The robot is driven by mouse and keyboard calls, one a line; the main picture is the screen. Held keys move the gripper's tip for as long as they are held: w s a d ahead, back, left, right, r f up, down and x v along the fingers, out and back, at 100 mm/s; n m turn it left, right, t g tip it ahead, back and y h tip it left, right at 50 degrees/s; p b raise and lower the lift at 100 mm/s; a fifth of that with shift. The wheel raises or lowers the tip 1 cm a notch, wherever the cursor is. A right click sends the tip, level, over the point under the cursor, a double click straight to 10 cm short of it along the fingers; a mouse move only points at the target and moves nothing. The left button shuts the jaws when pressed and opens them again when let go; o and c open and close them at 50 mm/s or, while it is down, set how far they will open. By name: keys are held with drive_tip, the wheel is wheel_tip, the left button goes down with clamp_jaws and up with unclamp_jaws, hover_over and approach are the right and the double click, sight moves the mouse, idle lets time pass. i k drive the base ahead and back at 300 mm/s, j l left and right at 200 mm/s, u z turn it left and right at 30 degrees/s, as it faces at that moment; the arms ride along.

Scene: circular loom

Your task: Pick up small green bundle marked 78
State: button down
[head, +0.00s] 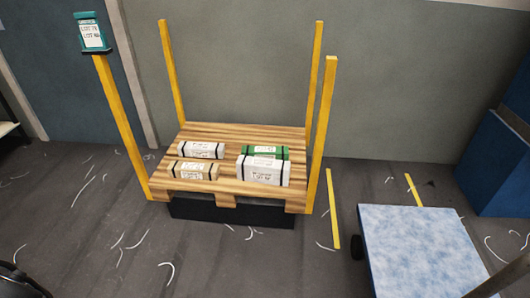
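A small green bundle (280,153) with dark straps lies on a wooden pallet (225,135), at its right side. A larger white bundle (263,172) stands directly in front of it and hides its lower part. The green bundle has a white label, but its number is too small to read. I cannot tell whether the two bundles touch. My gripper is not in view.
A white bundle (201,150) and a beige bundle (194,170) lie on the pallet's left. Yellow posts (321,135) rise at its corners; the front-left one carries a green sign (90,33). A blue-topped table or cart (420,250) stands front right. Loose strands litter the floor.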

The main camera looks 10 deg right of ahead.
sight(276, 152)
drive_tip(key=z, duration=0.55)
drive_tip(key=i+j+z, duration=0.5)
drive_tip(key=j, duration=0.15)
drive_tip(key=j+z, duration=0.25)
drive_tip(key=i+j+z, duration=0.1)
drive_tip(key=j, duration=0.35)
drive_tip(key=i+j+z, duration=0.1)
drive_tip(key=j, duration=0.3)
drive_tip(key=i+j, duration=0.2)
drive_tip(key=j, duration=0.25)
drive_tip(key=i+j, duration=0.15)
drive_tip(key=j, duration=0.35)
drive_tip(key=i+j, duration=0.1)
drive_tip(key=j, duration=0.4)
drive_tip(key=i+j+z, duration=0.1)
drive_tip(key=j, duration=0.4)
drive_tip(key=i+j, duration=0.15)
drive_tip(key=j, duration=0.35)
